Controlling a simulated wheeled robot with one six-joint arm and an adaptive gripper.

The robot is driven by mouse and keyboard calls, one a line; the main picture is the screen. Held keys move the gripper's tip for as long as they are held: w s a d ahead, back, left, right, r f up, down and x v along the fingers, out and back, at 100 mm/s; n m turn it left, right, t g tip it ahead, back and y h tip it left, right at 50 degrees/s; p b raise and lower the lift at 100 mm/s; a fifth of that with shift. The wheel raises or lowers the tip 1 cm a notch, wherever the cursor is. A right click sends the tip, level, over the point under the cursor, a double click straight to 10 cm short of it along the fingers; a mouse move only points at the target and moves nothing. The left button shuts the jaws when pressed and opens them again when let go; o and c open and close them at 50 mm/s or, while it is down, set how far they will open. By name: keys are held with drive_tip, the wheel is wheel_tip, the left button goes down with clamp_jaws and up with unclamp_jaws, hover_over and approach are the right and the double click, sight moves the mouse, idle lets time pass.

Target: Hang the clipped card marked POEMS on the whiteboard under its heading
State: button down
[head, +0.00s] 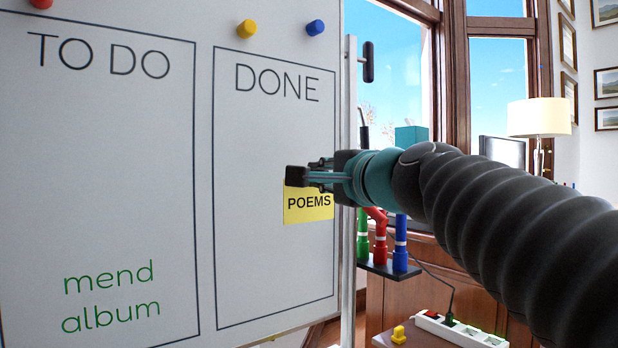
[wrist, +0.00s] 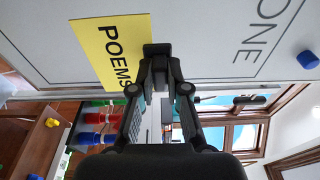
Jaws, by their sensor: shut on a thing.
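The yellow card marked POEMS (head: 309,212) is at the right part of the DONE box on the whiteboard (head: 120,190). My gripper (head: 300,177) is shut at its top edge; the clip itself is hidden by the fingers. The card also shows in the wrist view (wrist: 103,50), beside the fingertips (wrist: 158,50) and close to the board. I cannot tell whether it touches the board. The DONE heading (head: 277,82) is above the card, and the TO DO heading (head: 98,56) is on the left, with "mend album" (head: 110,297) in green low in its box.
Yellow (head: 246,28) and blue (head: 315,27) magnets sit on the board above the boxes. A rack with red, green and blue markers (head: 400,245) stands right of the board's edge. A power strip (head: 460,328) and yellow object (head: 398,335) lie lower right. The lower DONE box is bare.

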drive_tip(key=shift+s+a, duration=0.15)
drive_tip(key=shift+s+a+p+x, duration=0.1)
drive_tip(key=shift+a+p+x, duration=0.15)
drive_tip(key=shift+x, duration=0.95)
drive_tip(key=shift+s+a+p+x, duration=0.15)
drive_tip(key=shift+p+x, duration=0.15)
drive_tip(key=shift+x, duration=0.9)
drive_tip(key=shift+a+p+x, duration=0.2)
drive_tip(key=shift+p+x, duration=0.05)
drive_tip(key=shift+x, duration=0.95)
drive_tip(key=shift+w+a, duration=0.25)
drive_tip(key=shift+w, duration=0.25)
drive_tip(key=c, duration=1.1)
unclamp_jaws()
